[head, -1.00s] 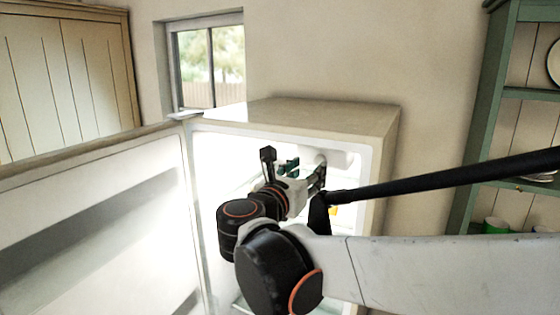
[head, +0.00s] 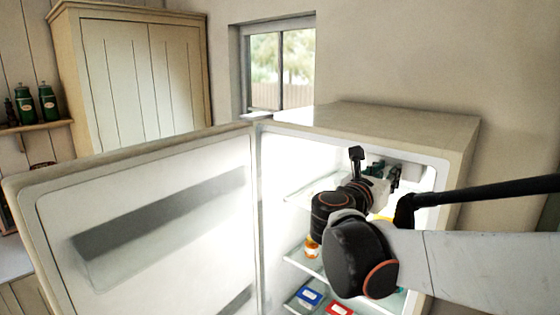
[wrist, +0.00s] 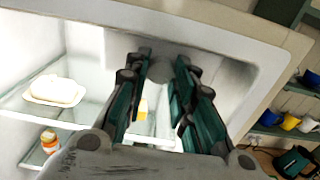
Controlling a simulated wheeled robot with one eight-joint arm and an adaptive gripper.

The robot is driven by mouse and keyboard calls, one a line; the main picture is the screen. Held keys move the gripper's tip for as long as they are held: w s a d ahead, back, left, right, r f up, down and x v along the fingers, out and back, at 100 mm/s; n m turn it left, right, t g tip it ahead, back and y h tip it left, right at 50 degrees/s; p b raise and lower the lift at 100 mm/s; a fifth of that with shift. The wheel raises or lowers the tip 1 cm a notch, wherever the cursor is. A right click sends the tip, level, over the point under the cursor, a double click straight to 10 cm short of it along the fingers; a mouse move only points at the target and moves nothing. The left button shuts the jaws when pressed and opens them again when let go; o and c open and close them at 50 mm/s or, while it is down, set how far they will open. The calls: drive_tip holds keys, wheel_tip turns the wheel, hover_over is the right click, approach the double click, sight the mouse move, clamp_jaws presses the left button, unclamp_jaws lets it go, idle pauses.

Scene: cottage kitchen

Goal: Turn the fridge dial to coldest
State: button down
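The open fridge (head: 370,118) stands at the right of the head view, and its cream top edge also shows in the wrist view (wrist: 225,22). My gripper (head: 386,170) reaches into its upper right part. In the wrist view my gripper (wrist: 164,58) has its two green and black fingers apart, with nothing held between them. A grey housing (wrist: 163,72) under the fridge ceiling lies beyond the fingertips. A small rounded grey shape on it may be the dial (wrist: 194,72), partly hidden by the right finger. Its marks and setting cannot be read, and contact cannot be told.
The fridge door (head: 150,225) is swung open to the left. Glass shelves hold a white butter dish (wrist: 55,90), an orange-labelled jar (head: 312,247), a blue box (head: 309,296) and a red box (head: 339,309). A green shelf unit with mugs (wrist: 288,121) stands right of the fridge.

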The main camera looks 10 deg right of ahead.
drive_tip(key=shift+s+a+m+b, duration=0.1)
drive_tip(key=shift+m+b, duration=0.4)
drive_tip(key=shift+m, duration=1.8)
drive_tip(key=c, duration=1.3)
unclamp_jaws()
drive_tip(key=shift+c, duration=0.2)
drive_tip(key=v, duration=1.1)
drive_tip(key=shift+s+a, duration=0.2)
drive_tip(key=shift+a, duration=0.1)
